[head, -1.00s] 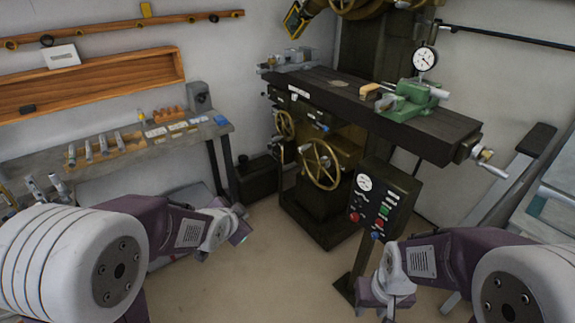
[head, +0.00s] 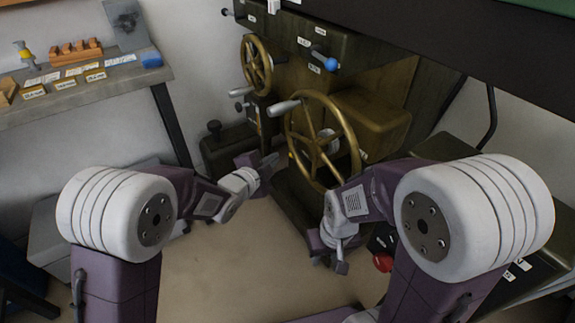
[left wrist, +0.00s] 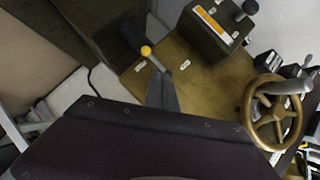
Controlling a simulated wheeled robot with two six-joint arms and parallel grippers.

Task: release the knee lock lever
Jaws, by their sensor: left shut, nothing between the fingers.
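A short metal lever with a yellow ball knob (left wrist: 146,51) shows in the left wrist view, on the brown machine body; I cannot read its label, so I cannot be sure it is the knee lock lever. The yellow knob also shows small in the head view (head: 290,155), beside the big handwheel. My left gripper (head: 268,165) is shut and empty near it, and its dark fingers (left wrist: 161,92) point at the lever's base in the left wrist view. I cannot tell whether they touch. My right gripper (head: 328,260) hangs low, right of centre; its jaw opening is unclear.
The big brass handwheel (head: 312,163) with a grey handle stands close to my left gripper. A smaller handwheel (head: 257,63) and a blue-knobbed lever (head: 319,57) are above. A workbench (head: 75,97) is at the left. The floor (head: 235,262) is clear in front.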

